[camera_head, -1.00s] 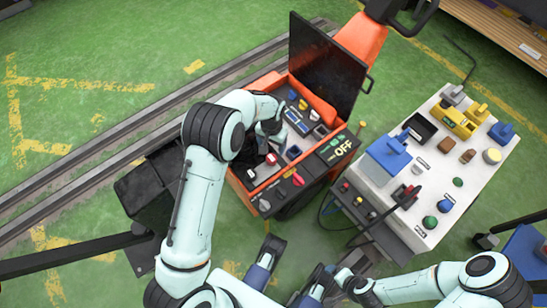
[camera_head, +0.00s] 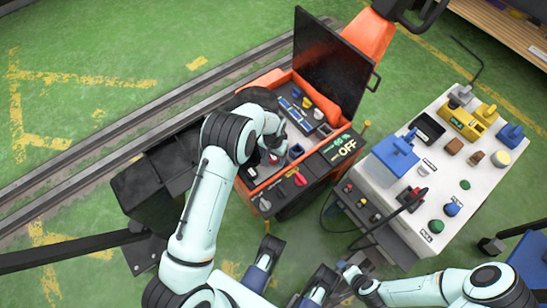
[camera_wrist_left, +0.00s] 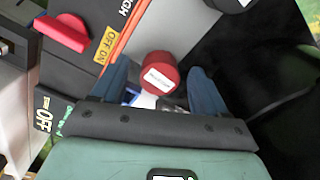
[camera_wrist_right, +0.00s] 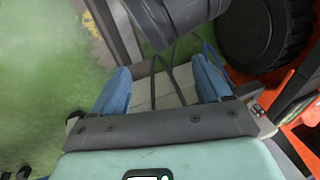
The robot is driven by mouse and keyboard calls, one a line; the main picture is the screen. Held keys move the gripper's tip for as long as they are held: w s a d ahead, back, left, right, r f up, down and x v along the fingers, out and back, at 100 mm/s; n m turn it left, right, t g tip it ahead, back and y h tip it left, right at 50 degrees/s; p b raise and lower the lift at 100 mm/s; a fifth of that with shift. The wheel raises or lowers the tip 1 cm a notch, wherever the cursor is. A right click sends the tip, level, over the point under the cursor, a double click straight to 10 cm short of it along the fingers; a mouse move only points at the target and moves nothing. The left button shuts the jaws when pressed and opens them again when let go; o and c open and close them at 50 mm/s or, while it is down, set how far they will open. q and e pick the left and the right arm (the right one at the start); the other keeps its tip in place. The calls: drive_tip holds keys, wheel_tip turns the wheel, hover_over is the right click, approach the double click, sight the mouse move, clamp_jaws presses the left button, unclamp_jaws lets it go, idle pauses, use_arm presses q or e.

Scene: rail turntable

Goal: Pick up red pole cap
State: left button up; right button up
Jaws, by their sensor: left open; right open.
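The red pole cap (camera_wrist_left: 158,73) is round with a white label on its top. In the left wrist view it sits between the two blue fingers of my left gripper (camera_wrist_left: 160,68), with a gap on each side. My left gripper is open and reaches down into the orange machine's tray in the head view, where the arm partly hides that area. My right gripper (camera_wrist_right: 163,72) is open and empty, low near the bottom of the head view, away from the cap.
The orange machine has a raised black lid (camera_head: 328,65), a red lever (camera_head: 299,179) and an OFF display (camera_head: 346,147). A white table (camera_head: 470,190) at the right holds coloured parts, including a blue block (camera_head: 395,155). Rails (camera_head: 120,130) cross the green floor.

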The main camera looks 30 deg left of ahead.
use_arm(q)
drive_tip(key=c, duration=1.1)
drive_tip(key=shift+r, duration=0.15)
use_arm(e)
drive_tip(key=shift+s, duration=0.1)
use_arm(q)
wheel_tip(320, 180, up, 20)
drive_tip(key=p, duration=0.4)
use_arm(e)
drive_tip(key=s+a+r+g+y, duration=0.1)
drive_tip(key=s+a+r+g, duration=0.1)
drive_tip(key=s+r, duration=0.3)
drive_tip(key=shift+s+a, duration=0.65)
drive_tip(key=shift+s, duration=0.15)
